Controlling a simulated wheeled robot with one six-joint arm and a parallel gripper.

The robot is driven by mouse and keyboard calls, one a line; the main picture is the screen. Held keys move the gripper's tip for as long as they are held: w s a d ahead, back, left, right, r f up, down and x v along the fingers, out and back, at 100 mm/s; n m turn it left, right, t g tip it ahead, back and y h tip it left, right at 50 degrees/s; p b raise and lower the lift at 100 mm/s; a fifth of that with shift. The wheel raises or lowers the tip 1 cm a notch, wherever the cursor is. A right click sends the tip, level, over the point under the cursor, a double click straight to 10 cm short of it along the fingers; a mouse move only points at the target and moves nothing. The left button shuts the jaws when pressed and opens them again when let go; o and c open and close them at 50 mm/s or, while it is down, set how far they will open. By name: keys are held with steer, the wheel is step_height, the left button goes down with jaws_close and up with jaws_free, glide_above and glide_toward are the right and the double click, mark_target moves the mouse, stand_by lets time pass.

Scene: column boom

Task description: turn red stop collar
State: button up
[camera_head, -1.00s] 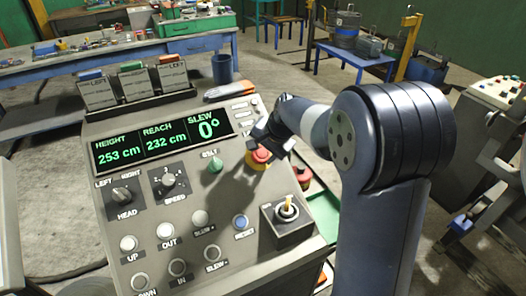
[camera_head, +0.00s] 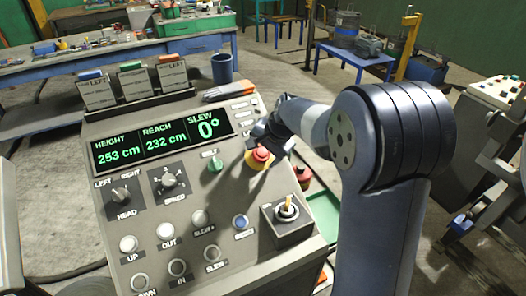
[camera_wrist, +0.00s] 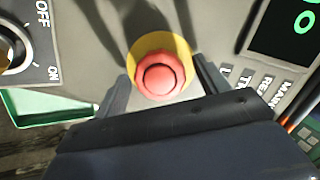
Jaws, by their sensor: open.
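The red stop collar (camera_head: 262,154) is a round red button on a yellow base, upright on the right part of the grey control panel. It also shows in the wrist view (camera_wrist: 160,75), with the yellow ring around its far side. My gripper (camera_head: 268,141) is open at the collar, reaching in from the upper right. In the wrist view my gripper (camera_wrist: 163,86) has one finger on each side of the collar, with visible gaps. Nothing is held. The collar's near edge lies close to my dark gripper body.
The display (camera_head: 160,140) reads slew 0°. A green tray (camera_head: 325,213) is at the right.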

steer(key=b+v, duration=0.1)
steer(key=v, duration=0.9)
steer(key=shift+s+d+r, duration=0.15)
steer(key=shift+r, duration=0.2)
steer(key=shift+f, duration=0.1)
steer(key=p+x, duration=0.1)
steer(key=x, duration=0.9)
steer(key=shift+a+f, duration=0.2)
steer(key=shift+f, duration=0.1)
steer(key=shift+n, duration=0.3)
steer(key=shift+r, duration=0.1)
